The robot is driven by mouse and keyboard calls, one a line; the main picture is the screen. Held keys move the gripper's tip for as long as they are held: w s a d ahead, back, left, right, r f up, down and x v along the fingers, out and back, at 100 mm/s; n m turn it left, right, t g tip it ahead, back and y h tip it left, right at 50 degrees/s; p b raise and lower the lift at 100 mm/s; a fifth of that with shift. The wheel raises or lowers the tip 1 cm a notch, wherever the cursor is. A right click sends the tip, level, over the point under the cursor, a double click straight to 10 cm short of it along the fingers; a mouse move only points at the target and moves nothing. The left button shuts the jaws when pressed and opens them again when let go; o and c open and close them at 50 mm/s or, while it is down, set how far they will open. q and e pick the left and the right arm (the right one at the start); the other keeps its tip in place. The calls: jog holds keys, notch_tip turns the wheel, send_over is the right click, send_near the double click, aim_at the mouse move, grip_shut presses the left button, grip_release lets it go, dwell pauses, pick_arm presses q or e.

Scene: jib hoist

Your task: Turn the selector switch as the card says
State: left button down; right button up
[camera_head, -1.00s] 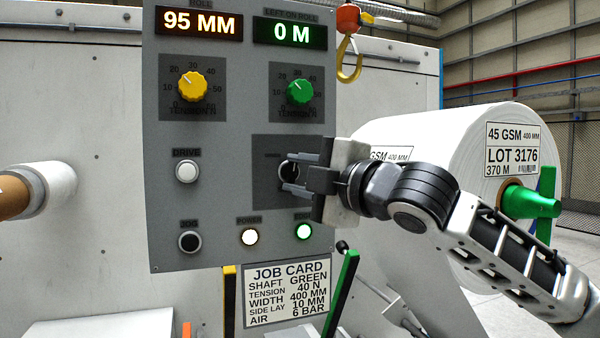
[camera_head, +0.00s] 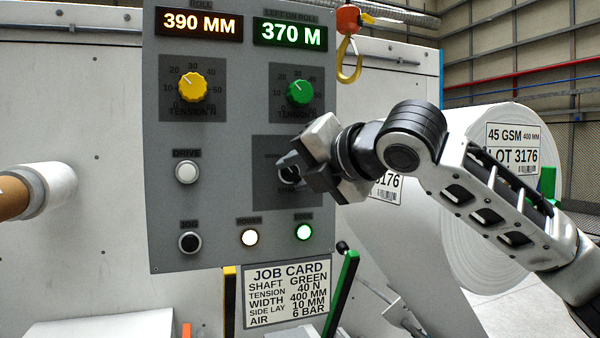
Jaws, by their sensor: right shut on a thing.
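The black selector switch (camera_head: 288,173) sits on the right side of the grey control panel (camera_head: 222,130). My right gripper (camera_head: 296,172) is shut on it from the right and is rolled at a tilt. The gripper hides part of the knob and most of its label. The job card (camera_head: 286,294) hangs below the panel and reads shaft green, tension 40 N, width 400 mm, side lay 10 mm, air 6 bar. The roll display (camera_head: 200,24) reads 390 MM and the display beside it (camera_head: 290,33) reads 370 M. My left gripper is not in view.
A yellow knob (camera_head: 192,88) and a green knob (camera_head: 300,93) are above the switch. A white drive button (camera_head: 187,172), a black jog button (camera_head: 189,242) and two lit lamps are nearby. A large white roll (camera_head: 470,220) stands behind my right arm. A yellow hook (camera_head: 350,62) hangs above.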

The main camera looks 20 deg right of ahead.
jog(key=shift+n+h, duration=0.3)
jog(key=shift+n, duration=0.2)
jog(key=o, duration=1)
jog(key=b+v, duration=0.2)
jog(key=v, duration=1.4)
jog(key=shift+r, duration=0.1)
